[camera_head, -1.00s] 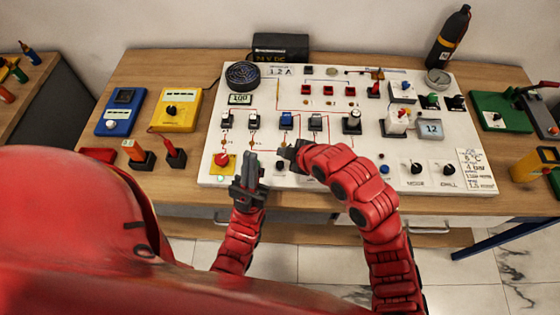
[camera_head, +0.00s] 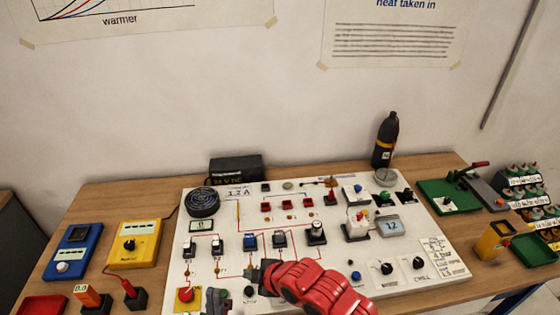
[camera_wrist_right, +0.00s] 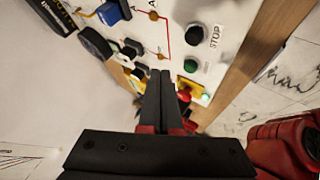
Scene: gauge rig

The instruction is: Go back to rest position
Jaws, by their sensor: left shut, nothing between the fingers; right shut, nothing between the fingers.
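The white gauge panel (camera_head: 350,262) lies on the wooden table, with switches, knobs, a round black speaker and small displays on it. My right gripper (camera_head: 264,272) is over the front middle of the panel, its red arm coming in from below. In the right wrist view its two dark fingers (camera_wrist_right: 160,85) are together and empty, pointing at the panel.
A blue meter (camera_head: 72,250) and a yellow meter (camera_head: 134,243) stand left of the panel. A black power box (camera_head: 236,168) and a dark bottle (camera_head: 386,142) are behind it. A green tray (camera_head: 450,196) and a yellow block (camera_head: 495,240) are at right. Posters hang on the wall.

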